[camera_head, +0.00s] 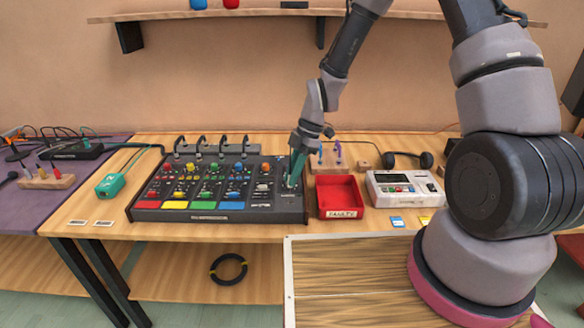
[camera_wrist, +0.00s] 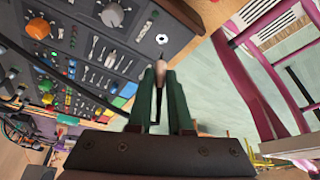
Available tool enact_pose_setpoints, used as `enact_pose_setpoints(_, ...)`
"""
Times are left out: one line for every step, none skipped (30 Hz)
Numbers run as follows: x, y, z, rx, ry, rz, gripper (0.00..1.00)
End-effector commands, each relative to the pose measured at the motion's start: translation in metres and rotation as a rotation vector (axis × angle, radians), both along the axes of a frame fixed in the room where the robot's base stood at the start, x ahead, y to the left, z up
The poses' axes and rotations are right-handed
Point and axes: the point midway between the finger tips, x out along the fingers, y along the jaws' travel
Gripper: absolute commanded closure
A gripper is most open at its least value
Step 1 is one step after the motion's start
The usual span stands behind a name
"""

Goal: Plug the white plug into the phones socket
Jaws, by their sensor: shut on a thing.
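The black mixer (camera_head: 222,196) lies on the wooden table with several coloured buttons. My gripper (camera_head: 294,178) is over its right-hand section, fingers pointing down. In the wrist view my gripper (camera_wrist: 160,84) is shut on a pale plug (camera_wrist: 160,69), which looks white to pinkish. The plug's thin dark tip points towards a white-ringed socket (camera_wrist: 162,39) on the panel. The tip looks apart from the ring in that view; its height above the panel is hard to tell. The socket's label is not readable. The plug is hidden by the fingers in the head view.
A red tray (camera_head: 341,194) stands close right of the mixer, with a wooden holder (camera_head: 328,162) behind it. A white device (camera_head: 404,188) and black headphones (camera_head: 407,160) are farther right. A green box (camera_head: 112,185) lies left.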

Motion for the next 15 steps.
enact_pose_setpoints(0.0,0.0,-0.005,0.0,0.002,0.0,1.0)
enact_pose_setpoints(0.0,0.0,-0.007,0.0,0.001,0.0,1.0)
enact_pose_setpoints(0.0,0.0,-0.011,0.0,0.001,0.0,1.0)
enact_pose_setpoints(0.0,0.0,-0.013,0.001,0.001,0.001,1.0)
enact_pose_setpoints(0.0,0.0,-0.014,0.001,0.001,0.001,1.0)
enact_pose_setpoints(0.0,0.0,-0.016,0.001,0.001,0.001,1.0)
enact_pose_setpoints(0.0,0.0,-0.018,0.001,0.001,0.001,1.0)
enact_pose_setpoints(0.0,0.0,-0.019,0.001,0.001,0.001,1.0)
enact_pose_setpoints(0.0,0.0,-0.02,0.0,0.0,0.001,1.0)
enact_pose_setpoints(0.0,0.0,-0.021,0.0,0.0,0.001,1.0)
enact_pose_setpoints(0.0,0.0,-0.022,0.0,0.0,0.001,1.0)
enact_pose_setpoints(0.0,0.0,-0.022,0.0,0.0,0.001,1.0)
enact_pose_setpoints(0.0,0.0,-0.022,0.0,0.0,0.001,1.0)
enact_pose_setpoints(0.0,0.0,-0.023,0.001,-0.001,0.001,1.0)
enact_pose_setpoints(0.0,0.0,-0.023,0.001,-0.001,0.001,1.0)
